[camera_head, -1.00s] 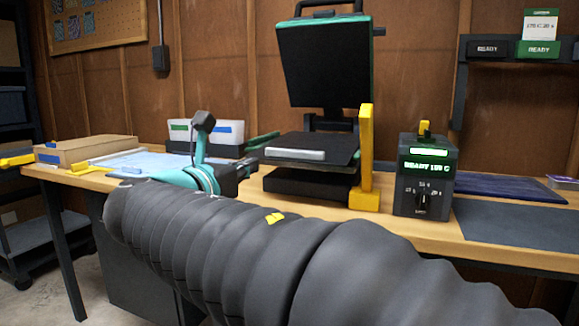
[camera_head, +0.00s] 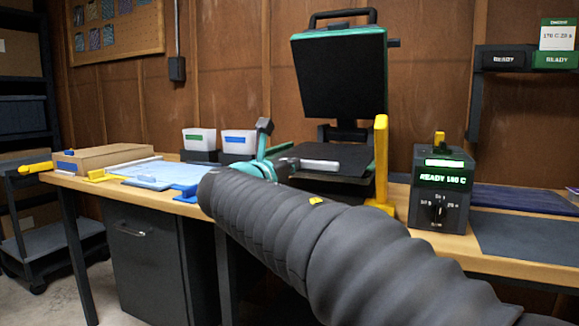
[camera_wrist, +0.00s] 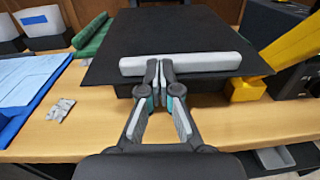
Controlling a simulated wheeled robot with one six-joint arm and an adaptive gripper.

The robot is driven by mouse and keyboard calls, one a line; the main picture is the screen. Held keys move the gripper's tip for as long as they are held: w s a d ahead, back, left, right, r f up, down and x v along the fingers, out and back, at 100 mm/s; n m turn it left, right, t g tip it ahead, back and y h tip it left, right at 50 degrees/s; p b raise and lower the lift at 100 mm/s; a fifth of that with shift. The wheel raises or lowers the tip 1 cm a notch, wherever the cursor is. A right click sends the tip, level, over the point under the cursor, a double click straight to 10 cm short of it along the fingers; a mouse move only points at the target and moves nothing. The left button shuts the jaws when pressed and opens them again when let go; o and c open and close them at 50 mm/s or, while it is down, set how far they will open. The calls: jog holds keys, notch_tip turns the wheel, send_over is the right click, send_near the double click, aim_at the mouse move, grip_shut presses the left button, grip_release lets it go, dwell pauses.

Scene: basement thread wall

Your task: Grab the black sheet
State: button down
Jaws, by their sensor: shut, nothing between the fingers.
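The black sheet (camera_wrist: 180,30) lies flat on the lower part of the heat press, with a pale grey bar (camera_wrist: 205,62) along its front edge. The sheet (camera_head: 345,154) and the bar (camera_head: 320,164) also show in the head view. My gripper (camera_wrist: 160,66) is shut and empty, its fingertips together in front of the bar near its middle. I cannot tell whether they touch it. In the head view my gripper (camera_head: 284,168) is at the bar's left end, and my arm hides part of the press's front.
The press's upper plate (camera_head: 340,72) stands raised. A yellow post (camera_head: 381,160) and a control box (camera_head: 441,188) stand to the right. White bins (camera_head: 238,142), blue sheets (camera_head: 165,172) and a cardboard box (camera_head: 105,158) are on the left of the wooden bench (camera_wrist: 100,140).

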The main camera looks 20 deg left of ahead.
jog(key=shift+w+d+p, duration=0.1)
jog(key=shift+w+p, duration=0.6)
jog(key=shift+w, duration=0.1)
